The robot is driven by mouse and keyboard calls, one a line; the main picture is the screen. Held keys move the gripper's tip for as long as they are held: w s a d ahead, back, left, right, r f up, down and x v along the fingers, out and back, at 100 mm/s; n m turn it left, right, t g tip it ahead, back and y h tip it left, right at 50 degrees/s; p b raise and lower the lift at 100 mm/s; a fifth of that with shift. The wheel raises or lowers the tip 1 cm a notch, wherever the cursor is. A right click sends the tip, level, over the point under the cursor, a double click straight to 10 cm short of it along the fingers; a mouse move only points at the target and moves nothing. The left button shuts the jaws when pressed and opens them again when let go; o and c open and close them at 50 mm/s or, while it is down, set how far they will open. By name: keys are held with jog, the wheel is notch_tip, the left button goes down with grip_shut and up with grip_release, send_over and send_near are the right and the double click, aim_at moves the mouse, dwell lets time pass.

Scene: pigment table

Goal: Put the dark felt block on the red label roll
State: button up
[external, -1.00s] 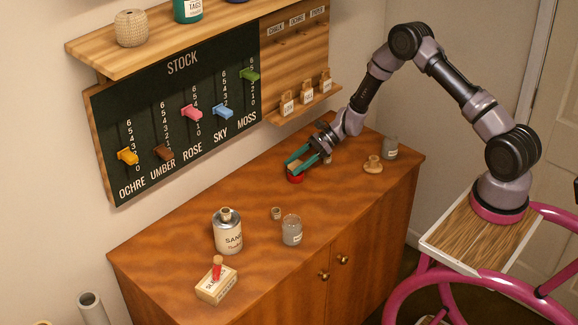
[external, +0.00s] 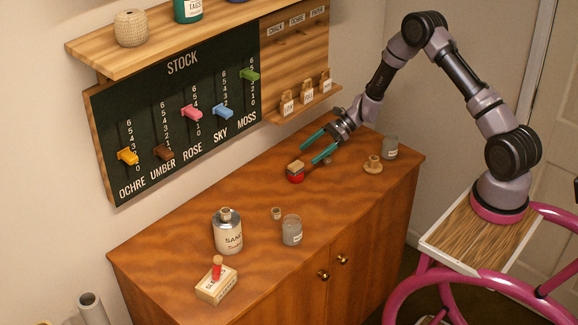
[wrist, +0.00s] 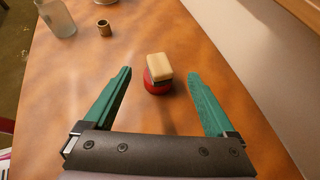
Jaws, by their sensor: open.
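The felt block (external: 296,165) sits on top of the red label roll (external: 295,178) on the wooden cabinet top. Its upper part is pale tan, with a thin dark band beneath. The wrist view shows the block (wrist: 159,65) resting on the red roll (wrist: 157,87), nearly level and covering most of its top. My gripper (external: 309,155) is open and empty, its teal fingers apart, just behind and to the right of the stack. In the wrist view the stack lies ahead between my two fingers (wrist: 160,73), and neither visibly touches it.
A small cork-like piece (external: 276,213), a glass jar (external: 292,230), a labelled can (external: 228,234) and a box with a red-handled item (external: 216,286) stand towards the front left. A grey jar (external: 390,148) and a tan stoppered piece (external: 373,165) stand at right.

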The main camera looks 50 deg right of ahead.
jog(key=s+d+r+n+g+h, duration=0.15)
jog(key=s+r+n, duration=0.45)
jog(key=r, duration=0.7)
jog(key=s+r+n+h, duration=0.2)
jog(key=s+r+n, duration=0.2)
jog(key=s+r, duration=0.65)
jog(key=s+d+r+n+t+h, duration=0.2)
jog(key=s+r+n+h, duration=0.1)
jog(key=s+r, duration=0.4)
jog(key=s+d+r+n+t+h, duration=0.2)
jog(key=s+r+n, duration=0.3)
jog(key=s, duration=0.8)
jog(key=shift+s+d+r+h, duration=0.4)
jog(key=shift+d+r+h, duration=0.1)
jog(key=shift+r, duration=1.25)
